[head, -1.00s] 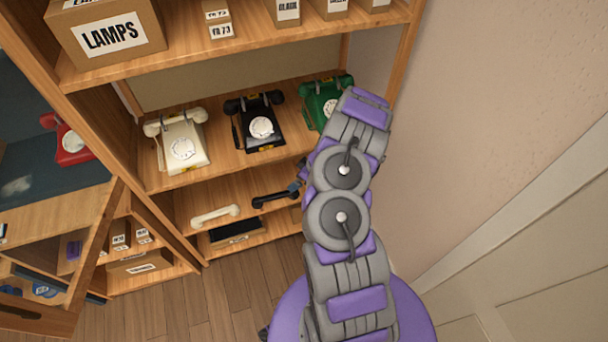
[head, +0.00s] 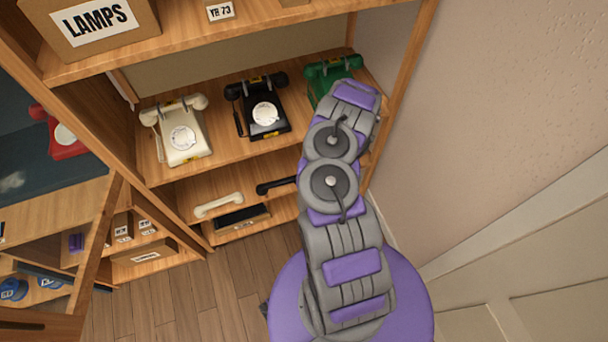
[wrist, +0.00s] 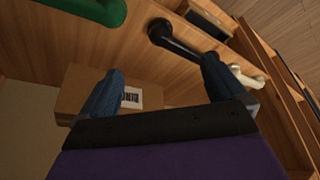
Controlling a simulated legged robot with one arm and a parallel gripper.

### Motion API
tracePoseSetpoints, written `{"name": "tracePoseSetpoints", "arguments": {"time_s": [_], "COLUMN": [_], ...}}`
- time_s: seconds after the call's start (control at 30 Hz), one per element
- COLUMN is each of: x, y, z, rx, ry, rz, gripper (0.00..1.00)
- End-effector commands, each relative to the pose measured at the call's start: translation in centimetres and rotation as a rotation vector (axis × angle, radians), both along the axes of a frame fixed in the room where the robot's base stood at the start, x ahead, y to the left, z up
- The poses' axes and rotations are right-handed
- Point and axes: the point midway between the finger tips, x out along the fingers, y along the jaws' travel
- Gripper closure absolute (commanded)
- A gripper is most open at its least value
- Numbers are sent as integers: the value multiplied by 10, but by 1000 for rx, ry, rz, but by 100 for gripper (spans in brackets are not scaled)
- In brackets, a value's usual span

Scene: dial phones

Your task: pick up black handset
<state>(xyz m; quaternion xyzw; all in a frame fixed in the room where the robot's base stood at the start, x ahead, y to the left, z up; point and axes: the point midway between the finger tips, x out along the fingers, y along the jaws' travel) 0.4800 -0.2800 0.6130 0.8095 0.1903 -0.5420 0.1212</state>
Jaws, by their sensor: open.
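The black handset (head: 275,186) lies on the lower shelf to the right of a cream handset (head: 218,205). Its right end is hidden behind my arm in the head view. In the wrist view the black handset (wrist: 182,43) runs slantwise beyond the fingertips, and its far part passes behind the right finger. My gripper (wrist: 162,64) is open, with two blue fingers apart and nothing between them. I cannot tell how far it is from the handset. In the head view my gripper is hidden behind the arm.
Cream, black (head: 263,117) and green (head: 322,78) dial phones stand on the shelf above. A dark flat box (head: 242,216) sits below the handsets. The wrist view shows a cardboard box (wrist: 88,80), a green handset (wrist: 95,9) and the cream handset (wrist: 246,76). A wall stands close on the right.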

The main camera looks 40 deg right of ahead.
Motion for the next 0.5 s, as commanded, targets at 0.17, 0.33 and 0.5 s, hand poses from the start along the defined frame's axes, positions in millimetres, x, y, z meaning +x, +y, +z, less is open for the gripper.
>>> {"name": "tracePoseSetpoints", "arguments": {"time_s": [0.17,0.33,0.5], "x": [12,22,32], "y": [7,10,14], "z": [-30,-60,-90], "rx": [-5,6,7], "ry": [0,-2,-2], "rz": [3,4,3], "gripper": [3,3,3]}}
